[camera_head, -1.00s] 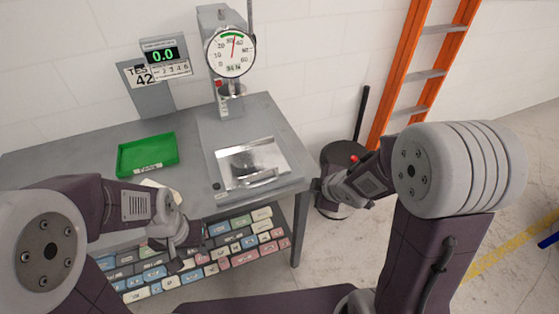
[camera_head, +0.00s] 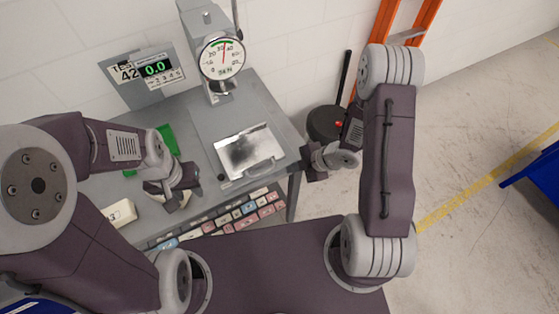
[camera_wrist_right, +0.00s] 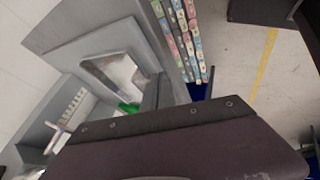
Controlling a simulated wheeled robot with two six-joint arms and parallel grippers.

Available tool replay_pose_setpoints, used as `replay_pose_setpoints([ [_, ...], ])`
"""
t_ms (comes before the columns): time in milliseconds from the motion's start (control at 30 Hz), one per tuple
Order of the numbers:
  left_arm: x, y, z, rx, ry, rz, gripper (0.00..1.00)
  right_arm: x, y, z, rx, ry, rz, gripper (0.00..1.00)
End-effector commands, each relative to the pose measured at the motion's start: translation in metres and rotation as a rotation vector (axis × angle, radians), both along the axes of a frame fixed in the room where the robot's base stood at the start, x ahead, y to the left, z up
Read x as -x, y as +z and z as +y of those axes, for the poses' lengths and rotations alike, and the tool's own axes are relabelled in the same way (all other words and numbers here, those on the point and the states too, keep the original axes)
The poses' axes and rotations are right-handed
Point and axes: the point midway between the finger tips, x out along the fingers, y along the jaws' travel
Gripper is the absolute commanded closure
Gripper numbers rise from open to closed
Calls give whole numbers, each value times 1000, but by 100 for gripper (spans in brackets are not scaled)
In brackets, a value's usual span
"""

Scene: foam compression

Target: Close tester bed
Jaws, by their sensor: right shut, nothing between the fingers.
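The grey tester (camera_head: 208,50) with its round dial (camera_head: 222,58) stands at the back of the bench. Its bed (camera_head: 243,150) is a shiny metal plate with a grey handle (camera_head: 262,168) at the front edge, lying on the base below the dial. The bed also shows in the right wrist view (camera_wrist_right: 115,75). My right gripper (camera_head: 312,168) is shut and empty, to the right of the bed past the bench's edge, apart from the handle. My left gripper (camera_head: 180,197) is over the bench's front left; its fingers are too small to judge.
A green tray (camera_head: 167,140) is partly hidden behind my left arm. A display reads 0.0 (camera_head: 157,68). Several coloured boxes (camera_head: 235,215) fill a shelf below the bench. A dark round bin (camera_head: 325,122) and an orange ladder (camera_head: 410,20) stand right of the bench.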

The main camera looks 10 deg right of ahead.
Motion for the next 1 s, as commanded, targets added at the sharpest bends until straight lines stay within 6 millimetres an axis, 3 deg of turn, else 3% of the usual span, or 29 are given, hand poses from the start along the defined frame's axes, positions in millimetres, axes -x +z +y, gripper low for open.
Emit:
replay_pose_setpoints([
  [200,0,5,0,0,0,-1,64,-14,-37,25,0,3,3,100],
  [300,0,19,0,0,0,0,64,-33,-31,29,0,3,-4,100],
  [500,0,26,0,0,0,-1,64,-51,-35,35,0,1,-2,100],
  [1000,0,25,0,0,0,0,64,-56,-36,36,0,0,-2,100],
])
